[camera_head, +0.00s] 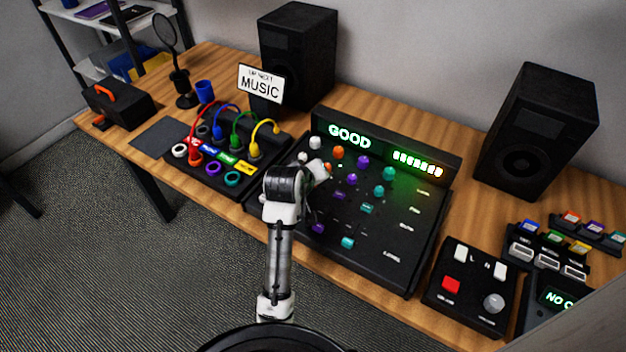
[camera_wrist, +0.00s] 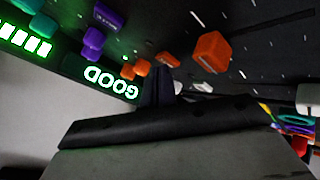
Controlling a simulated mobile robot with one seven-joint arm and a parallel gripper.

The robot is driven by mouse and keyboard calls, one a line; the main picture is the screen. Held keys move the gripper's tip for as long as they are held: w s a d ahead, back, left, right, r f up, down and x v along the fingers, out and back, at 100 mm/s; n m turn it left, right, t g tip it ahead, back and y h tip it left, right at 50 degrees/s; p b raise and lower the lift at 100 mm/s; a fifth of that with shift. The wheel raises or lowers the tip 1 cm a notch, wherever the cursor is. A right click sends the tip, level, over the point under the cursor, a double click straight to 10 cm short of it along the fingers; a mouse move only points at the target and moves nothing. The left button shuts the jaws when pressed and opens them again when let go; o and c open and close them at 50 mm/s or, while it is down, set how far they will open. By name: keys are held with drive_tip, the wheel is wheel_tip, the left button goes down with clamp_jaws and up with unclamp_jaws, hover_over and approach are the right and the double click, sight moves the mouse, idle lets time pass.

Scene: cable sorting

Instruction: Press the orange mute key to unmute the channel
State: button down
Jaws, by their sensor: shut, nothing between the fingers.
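My gripper (camera_head: 318,168) is over the left part of the mixer (camera_head: 402,245) in the head view. The display (camera_head: 349,137) reads GOOD beside a lit green bar.
Purple knobs (camera_head: 363,161) and teal knobs (camera_head: 389,173) stand right of my gripper. A patch box with coloured cables (camera_head: 240,140) is left of the mixer. A small box with a red button (camera_head: 451,285) is right. Two speakers (camera_head: 298,55) stand behind.

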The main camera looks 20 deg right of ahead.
drive_tip(key=shift+r+p, duration=0.45)
drive_tip(key=shift+p, duration=0.05)
wheel_tip(320, 180, up, 6)
drive_tip(key=p, duration=0.6)
drive_tip(key=shift+p, duration=0.35)
